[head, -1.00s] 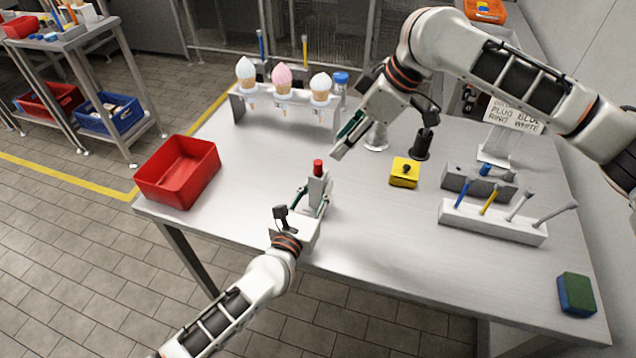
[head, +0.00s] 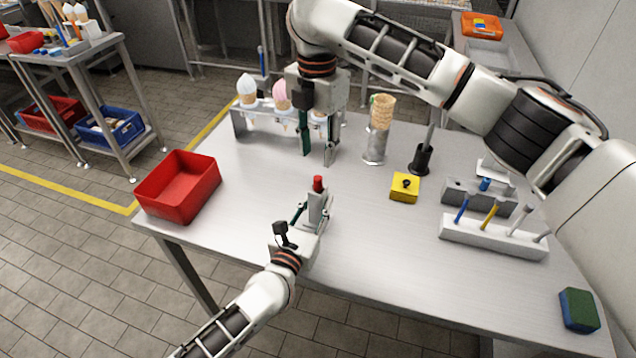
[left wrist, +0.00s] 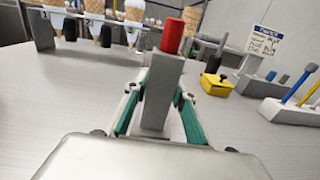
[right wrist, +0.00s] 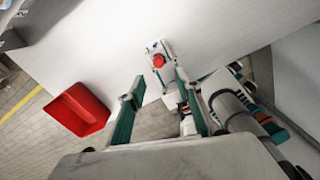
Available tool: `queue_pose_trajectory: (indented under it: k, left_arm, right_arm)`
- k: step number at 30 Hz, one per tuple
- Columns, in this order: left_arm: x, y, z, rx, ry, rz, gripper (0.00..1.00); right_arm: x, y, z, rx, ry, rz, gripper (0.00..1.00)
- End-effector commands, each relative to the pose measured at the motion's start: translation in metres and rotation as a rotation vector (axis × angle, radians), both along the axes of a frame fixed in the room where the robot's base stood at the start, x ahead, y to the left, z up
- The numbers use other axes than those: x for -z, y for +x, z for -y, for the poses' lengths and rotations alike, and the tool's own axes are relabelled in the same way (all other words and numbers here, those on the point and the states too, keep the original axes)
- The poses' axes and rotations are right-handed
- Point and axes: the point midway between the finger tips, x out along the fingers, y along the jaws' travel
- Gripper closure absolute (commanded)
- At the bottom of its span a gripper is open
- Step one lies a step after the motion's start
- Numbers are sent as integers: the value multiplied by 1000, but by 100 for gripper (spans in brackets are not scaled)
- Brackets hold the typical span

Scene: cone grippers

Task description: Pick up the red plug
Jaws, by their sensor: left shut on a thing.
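The red plug (head: 318,183) sits upright in the top of a grey block (head: 317,206) near the table's front edge. It also shows in the left wrist view (left wrist: 172,36) and from above in the right wrist view (right wrist: 158,61). My left gripper (head: 313,212) is shut on the grey block, its fingers on either side below the plug. My right gripper (head: 318,148) points down, open and empty, behind the plug and in front of the cone rack. Its spread fingers also show in the right wrist view (right wrist: 158,92), with the plug beyond them.
A red bin (head: 178,188) stands at the left table edge. The cone rack (head: 245,124) is at the back, partly hidden by my right arm. A waffle cone in a metal holder (head: 374,148), a yellow block (head: 404,188) and a tool rack (head: 492,238) stand to the right.

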Motion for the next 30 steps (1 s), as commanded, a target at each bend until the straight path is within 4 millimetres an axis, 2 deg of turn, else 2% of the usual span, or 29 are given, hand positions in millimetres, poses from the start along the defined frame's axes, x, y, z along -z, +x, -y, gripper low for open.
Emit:
queue_pose_trajectory:
  k: [3, 13, 21, 25, 30]
  left_arm:
    - [0, 0, 0, 0, 0, 0, 100]
    - [0, 0, 0, 1, 0, 0, 100]
    - [0, 0, 0, 1, 0, 0, 100]
    - [0, 0, 0, 1, 0, 0, 100]
    - [0, 0, 0, 1, 0, 0, 100]
  right_arm:
    - [22, -1, 0, 1, 2, -4, 66]
    - [49, 1, 0, 4, 3, -2, 66]
    - [86, 4, 1, 5, 3, -1, 66]
    - [93, 4, 1, 4, 3, 1, 66]
    - [93, 4, 1, 5, 2, 2, 66]
